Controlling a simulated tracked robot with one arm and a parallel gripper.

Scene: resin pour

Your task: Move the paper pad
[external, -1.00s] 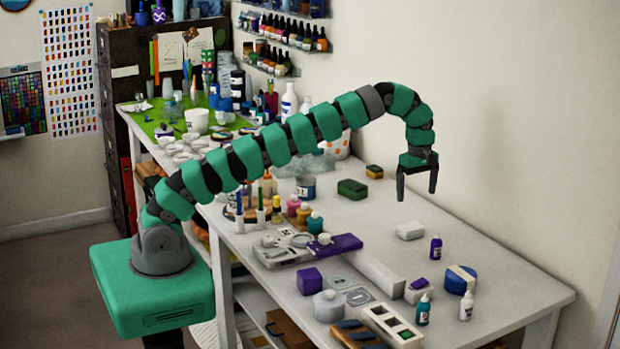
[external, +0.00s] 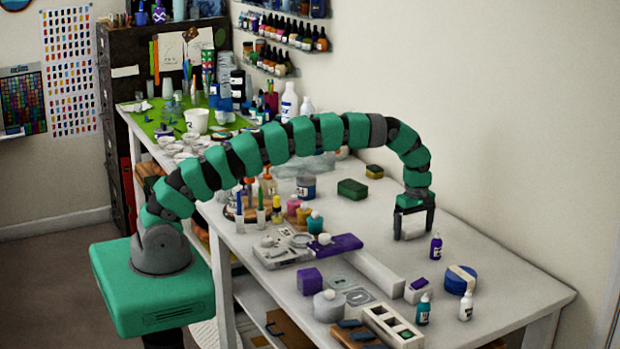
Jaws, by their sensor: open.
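A small purple bottle (external: 436,246) stands close to the right finger. A round blue tin (external: 461,280) and white bottle (external: 466,306) are nearer the front right. A long white block (external: 374,272) lies front left of the gripper. A green sponge (external: 352,189) lies behind; the table between is clear.

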